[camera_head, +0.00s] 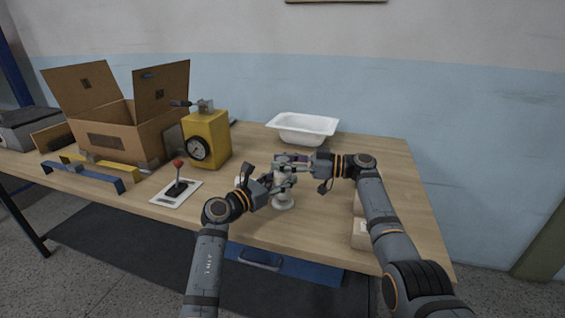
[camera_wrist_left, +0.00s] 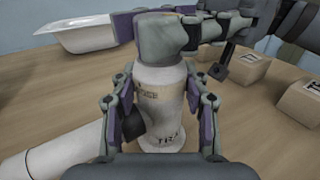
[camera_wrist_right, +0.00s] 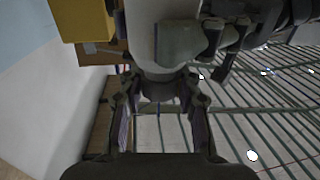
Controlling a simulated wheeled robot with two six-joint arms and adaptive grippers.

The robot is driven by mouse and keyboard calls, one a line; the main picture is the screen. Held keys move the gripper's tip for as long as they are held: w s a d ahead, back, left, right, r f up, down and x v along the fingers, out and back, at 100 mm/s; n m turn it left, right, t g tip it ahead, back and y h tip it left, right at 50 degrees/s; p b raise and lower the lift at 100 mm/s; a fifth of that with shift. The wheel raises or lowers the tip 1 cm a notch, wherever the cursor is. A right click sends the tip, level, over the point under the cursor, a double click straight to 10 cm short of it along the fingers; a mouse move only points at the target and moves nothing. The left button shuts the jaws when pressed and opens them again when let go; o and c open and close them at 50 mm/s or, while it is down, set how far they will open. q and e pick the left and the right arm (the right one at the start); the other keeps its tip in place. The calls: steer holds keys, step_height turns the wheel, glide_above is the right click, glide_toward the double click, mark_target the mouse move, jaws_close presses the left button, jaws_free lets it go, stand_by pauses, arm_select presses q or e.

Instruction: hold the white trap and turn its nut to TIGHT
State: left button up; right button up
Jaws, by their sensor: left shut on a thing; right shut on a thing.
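The white trap (camera_head: 284,204) stands upright on the wooden table near its front, a pale side pipe (camera_wrist_left: 40,155) reaching to the left in the left wrist view. My left gripper (camera_head: 268,184) is shut on the trap's body (camera_wrist_left: 160,100), one finger on each side, with printed lettering visible between them. My right gripper (camera_head: 290,162) is shut at the trap's top, where the nut is. Its fingers cover most of the nut, and I cannot read a TIGHT mark. In the right wrist view the white trap (camera_wrist_right: 160,30) fills the top centre, beyond the right gripper's fingers (camera_wrist_right: 163,85).
A white tub (camera_head: 302,128) stands behind. A yellow box with a dial (camera_head: 207,137), a red-knobbed lever on a white plate (camera_head: 177,190), a cardboard box (camera_head: 120,135) and a blue bar (camera_head: 80,178) are left. Small tan blocks (camera_head: 360,236) sit under my right arm.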

steer(key=o, duration=1.2)
steer(key=s+d, duration=0.1)
steer(key=d, duration=0.6)
steer(key=shift+s+d, duration=0.15)
steer(key=shift+d, duration=0.1)
